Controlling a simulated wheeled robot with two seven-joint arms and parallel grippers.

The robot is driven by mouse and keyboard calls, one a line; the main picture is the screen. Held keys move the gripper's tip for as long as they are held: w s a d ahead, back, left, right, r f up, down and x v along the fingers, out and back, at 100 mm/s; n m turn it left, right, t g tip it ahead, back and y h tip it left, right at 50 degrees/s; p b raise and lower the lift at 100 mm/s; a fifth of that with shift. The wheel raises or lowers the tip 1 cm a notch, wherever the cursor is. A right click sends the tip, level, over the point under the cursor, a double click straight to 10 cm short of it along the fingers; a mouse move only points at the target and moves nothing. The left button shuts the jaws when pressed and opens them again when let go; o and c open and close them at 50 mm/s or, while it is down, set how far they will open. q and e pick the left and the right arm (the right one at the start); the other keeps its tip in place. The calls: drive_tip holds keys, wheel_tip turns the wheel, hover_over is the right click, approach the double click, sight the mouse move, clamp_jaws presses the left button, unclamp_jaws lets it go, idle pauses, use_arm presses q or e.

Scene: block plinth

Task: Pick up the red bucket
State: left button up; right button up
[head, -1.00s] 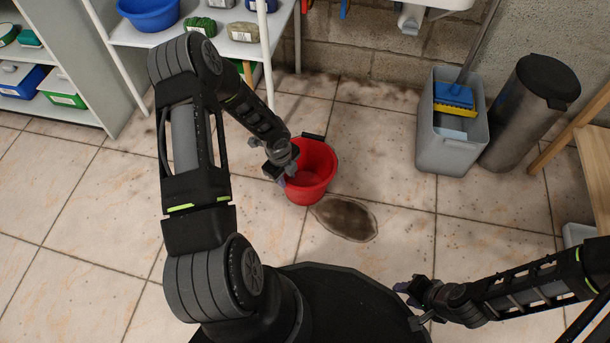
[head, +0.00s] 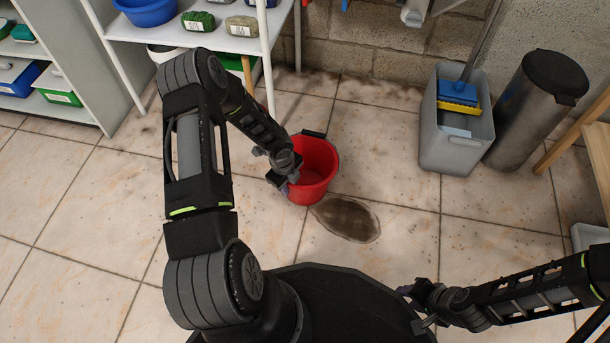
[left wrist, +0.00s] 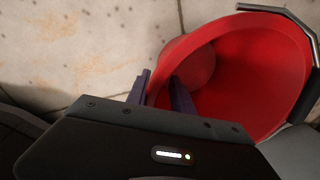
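The red bucket (head: 316,165) stands upright on the tiled floor, and its dark handle lies at the far rim. My left gripper (head: 287,184) is at the bucket's near left rim. In the left wrist view, the open left gripper (left wrist: 160,90) has its two purple fingers apart. One finger is outside the red bucket (left wrist: 250,60) and the other is over its inside, with the rim between them. I see no clear grip on it. My right gripper (head: 408,306) hangs empty at the lower right, far from the bucket; its finger gap is unclear.
A dark stain (head: 346,217) lies on the floor just right of the bucket. A white shelf (head: 190,38) with a blue basin (head: 150,12) stands behind left. A grey bin (head: 449,150) with a brush and a dark trash can (head: 530,110) stand at right.

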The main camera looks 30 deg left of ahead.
use_arm(q)
drive_tip(key=shift+r, duration=0.1)
idle(0.4)
clamp_jaws()
idle(1.3)
